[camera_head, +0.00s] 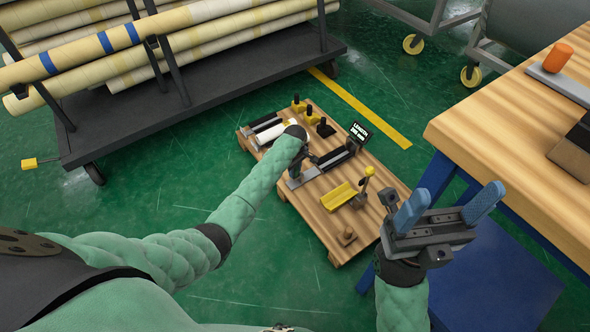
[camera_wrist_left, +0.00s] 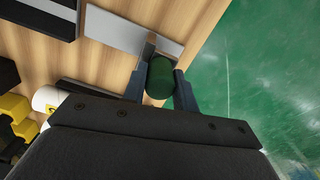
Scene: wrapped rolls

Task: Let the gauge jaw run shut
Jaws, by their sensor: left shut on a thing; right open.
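My left gripper (camera_head: 296,170) reaches down to the wooden board (camera_head: 322,222). In the left wrist view the gripper (camera_wrist_left: 160,82) is shut on a dark green rounded knob (camera_wrist_left: 160,77), beside a pale grey bar (camera_wrist_left: 132,30). A measuring fixture with a dark jaw block (camera_head: 338,156) stands beside the gripper; the arm hides part of it, and I cannot tell how wide its jaw gap is. A small black display (camera_head: 359,133) reads LENGTH; its digits are too small to read surely. My right gripper (camera_head: 446,207) is open and empty, raised right of the board.
A white roll (camera_head: 275,134) lies at the board's far left, partly behind my wrist. Yellow-topped posts (camera_head: 312,116) stand behind it. A yellow cradle (camera_head: 338,196) sits nearer. A wooden table (camera_head: 505,130) is at right, a rack of long rolls (camera_head: 150,50) at left.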

